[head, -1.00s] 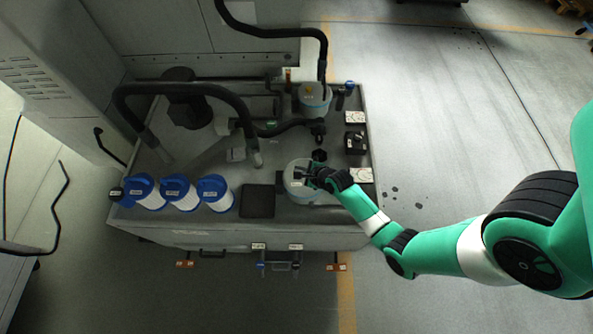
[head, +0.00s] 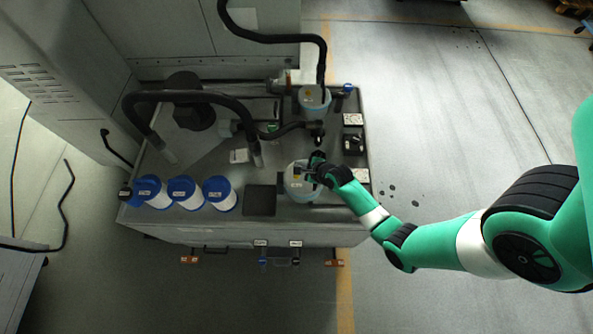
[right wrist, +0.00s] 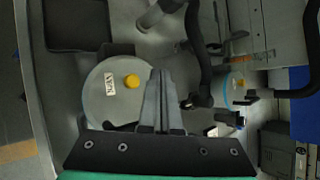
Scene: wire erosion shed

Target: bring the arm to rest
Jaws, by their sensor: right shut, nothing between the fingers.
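My right gripper (head: 312,170) comes in from the right in the head view and is above the front canister (head: 299,188) on the grey bench. In the right wrist view the gripper (right wrist: 161,75) is shut and empty, its fingers pressed together in front of the round canister lid (right wrist: 118,92). That lid carries a small label and a yellow knob (right wrist: 132,81). I cannot tell whether the fingertips touch the canister. My left gripper does not show in the head view.
Several blue-capped white filters (head: 184,190) stand at the bench's left front. A dark square pad (head: 261,201) lies left of the front canister. Black hoses (head: 228,98) arch over the bench. A second canister (head: 313,97) stands behind. The floor (head: 430,130) on the right is clear.

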